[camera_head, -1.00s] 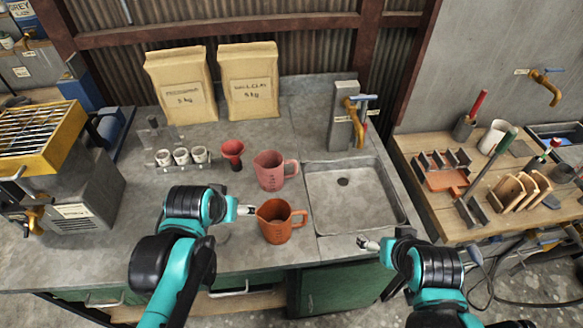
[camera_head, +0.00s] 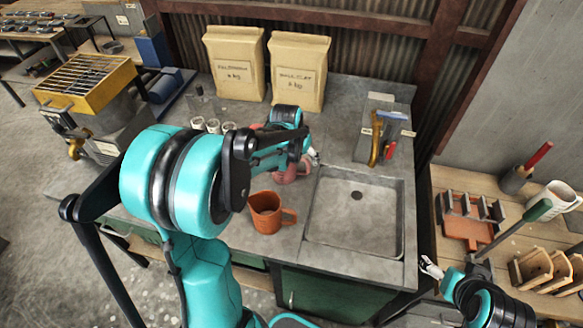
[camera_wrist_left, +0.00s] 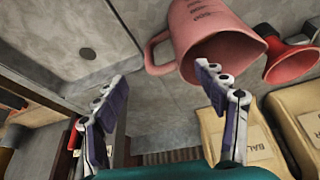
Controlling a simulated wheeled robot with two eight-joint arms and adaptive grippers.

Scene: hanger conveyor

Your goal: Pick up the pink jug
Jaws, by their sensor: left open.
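The pink jug (camera_head: 292,174) stands on the grey counter in the head view, largely hidden behind my left arm. In the left wrist view the pink jug (camera_wrist_left: 208,30) is at the top, with its handle toward the left. My left gripper (camera_wrist_left: 160,100) is open and empty. Its fingers point toward the jug, with the handle between them in the picture and one fingertip overlapping the jug's rim. I cannot tell if they touch. In the head view my left gripper (camera_head: 311,158) is beside the jug. My right gripper (camera_head: 430,266) is low at the right, its jaws too small to read.
An orange jug (camera_head: 267,212) stands in front of the pink one. A sink (camera_head: 350,225) with a brass tap (camera_head: 376,140) lies to the right. A red funnel (camera_wrist_left: 290,60) is close to the jug. Paper sacks (camera_head: 236,65) stand behind. A wooden bench (camera_head: 448,185) is at the right.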

